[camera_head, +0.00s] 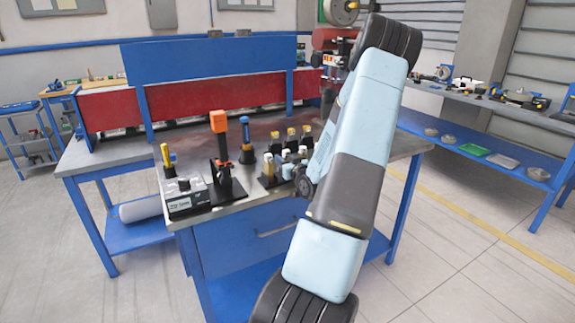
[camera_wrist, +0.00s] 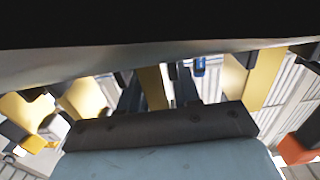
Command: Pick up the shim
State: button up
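No piece can be told for sure as the shim. Several small pieces with gold upper parts on black bases (camera_head: 269,182) stand near the table's front edge in the head view, partly hidden by my arm. In the wrist view, my gripper (camera_wrist: 160,88) has two dark fingers standing apart. A gold block (camera_wrist: 153,85) shows between or behind them; contact cannot be told. Other gold blocks show at the left (camera_wrist: 85,97) and right (camera_wrist: 262,78). In the head view my gripper is hidden behind my arm.
The metal worktable (camera_head: 255,209) also bears an orange-topped post (camera_head: 219,122), a blue-and-black tool (camera_head: 246,140) and a grey box (camera_head: 185,195) to the left. A red-and-blue machine (camera_head: 215,85) stands behind. A shelf with bowls and trays (camera_head: 475,150) is at the right.

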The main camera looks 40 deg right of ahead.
grip_shut()
jog(key=shift+r, duration=0.1)
